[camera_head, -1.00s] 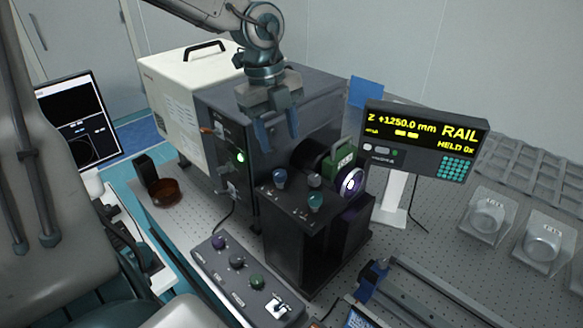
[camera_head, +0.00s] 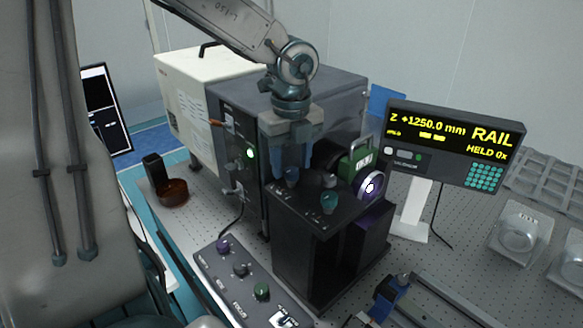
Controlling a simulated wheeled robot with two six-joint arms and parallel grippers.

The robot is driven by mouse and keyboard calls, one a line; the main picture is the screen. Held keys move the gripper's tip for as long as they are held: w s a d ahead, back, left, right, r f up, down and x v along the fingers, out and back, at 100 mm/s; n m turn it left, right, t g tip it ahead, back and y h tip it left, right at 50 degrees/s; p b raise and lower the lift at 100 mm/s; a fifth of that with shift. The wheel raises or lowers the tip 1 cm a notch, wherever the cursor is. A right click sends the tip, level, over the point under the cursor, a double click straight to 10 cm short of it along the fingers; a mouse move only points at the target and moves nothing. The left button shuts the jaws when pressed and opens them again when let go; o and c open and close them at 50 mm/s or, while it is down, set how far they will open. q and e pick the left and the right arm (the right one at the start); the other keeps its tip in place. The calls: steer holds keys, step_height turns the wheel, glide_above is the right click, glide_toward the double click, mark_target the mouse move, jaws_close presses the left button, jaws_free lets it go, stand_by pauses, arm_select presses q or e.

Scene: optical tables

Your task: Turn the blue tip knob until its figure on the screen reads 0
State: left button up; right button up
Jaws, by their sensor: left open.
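The blue tip knob (camera_head: 291,175) stands on top of a black box (camera_head: 318,206), beside a grey knob (camera_head: 329,181) and a teal knob (camera_head: 329,203). My left gripper (camera_head: 291,163) points down with its blue fingers apart. In the picture, its fingertips are just above and to either side of the blue knob; I cannot tell if they touch it. The yellow-lettered screen (camera_head: 455,134) reads Z +1250.0 mm, RAIL, HELD 0x. I see no readable tip figure. My right gripper is not in view.
A large dark housing (camera_head: 236,115) stands behind the box. A control panel (camera_head: 215,262) with several knobs lies in front. A brown dish (camera_head: 173,192) and a monitor (camera_head: 103,105) are left; clear-cased parts (camera_head: 519,230) are right.

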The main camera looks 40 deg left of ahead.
arm_select(q)
steer(key=shift+f, duration=0.6)
steer(key=c, duration=1)
steer(key=shift+f+m+b, duration=0.15)
steer(key=shift+m+b, duration=0.55)
steer(key=shift+b, duration=0.3)
steer(key=shift+m+b, duration=1.35)
steer(key=shift+m, duration=1.05)
steer(key=shift+r+m, duration=0.2)
steer(key=shift+m, duration=1.5)
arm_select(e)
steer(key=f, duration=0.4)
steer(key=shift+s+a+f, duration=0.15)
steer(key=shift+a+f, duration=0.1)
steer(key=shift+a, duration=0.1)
